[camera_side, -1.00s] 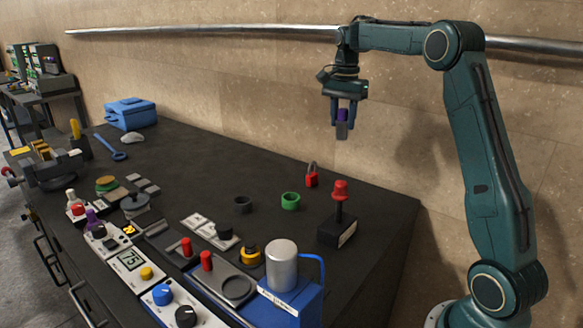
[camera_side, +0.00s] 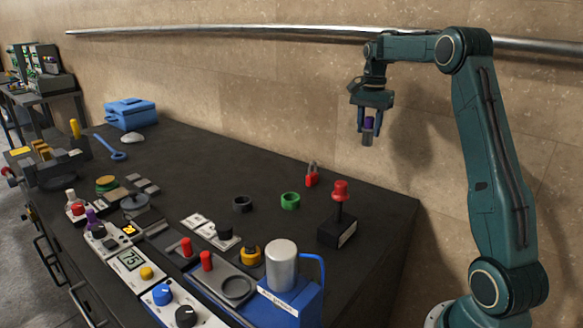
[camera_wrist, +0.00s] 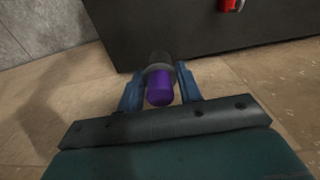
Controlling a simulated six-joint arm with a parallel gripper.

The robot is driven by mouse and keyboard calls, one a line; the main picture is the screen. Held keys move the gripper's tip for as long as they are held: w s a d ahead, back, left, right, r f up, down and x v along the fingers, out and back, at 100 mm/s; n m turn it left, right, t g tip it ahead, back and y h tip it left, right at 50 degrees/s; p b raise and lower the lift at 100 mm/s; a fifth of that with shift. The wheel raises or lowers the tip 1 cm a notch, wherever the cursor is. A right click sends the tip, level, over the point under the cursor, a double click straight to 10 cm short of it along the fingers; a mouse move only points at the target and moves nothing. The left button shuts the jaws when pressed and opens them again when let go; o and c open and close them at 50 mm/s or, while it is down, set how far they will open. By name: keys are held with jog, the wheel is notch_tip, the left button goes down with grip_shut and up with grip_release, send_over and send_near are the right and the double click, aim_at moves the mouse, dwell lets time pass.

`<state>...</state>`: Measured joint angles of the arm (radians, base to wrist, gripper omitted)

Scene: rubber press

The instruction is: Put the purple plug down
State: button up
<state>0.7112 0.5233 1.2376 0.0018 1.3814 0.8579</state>
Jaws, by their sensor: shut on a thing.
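My gripper (camera_side: 367,117) is shut on the purple plug (camera_side: 368,123), which has a purple top and a grey lower part. It holds the plug upright in the air, above the bench height and in front of the stone wall. In the wrist view the plug (camera_wrist: 160,90) sits between the two blue fingers of my gripper (camera_wrist: 160,92), its purple end toward the camera and its darker end pointing away. The plug touches nothing else that I can see.
The dark bench (camera_side: 300,235) has clear room in its middle. A dark ring (camera_side: 242,204), a green ring (camera_side: 290,201), a red padlock (camera_side: 312,175) and a red-knobbed joystick (camera_side: 340,195) stand near its right end. Several controls line its front edge. A metal rail (camera_side: 220,31) runs along the wall.

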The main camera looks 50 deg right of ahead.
aim_at(367, 140)
notch_tip(367, 140, down, 12)
jog(key=shift+f, duration=0.25)
jog(key=shift+f, duration=2.1)
jog(key=shift+f, duration=0.2)
jog(key=o, duration=1)
jog(key=shift+r, duration=0.15)
notch_tip(367, 140, up, 11)
jog(key=shift+f, duration=0.2)
jog(key=shift+r, duration=0.75)
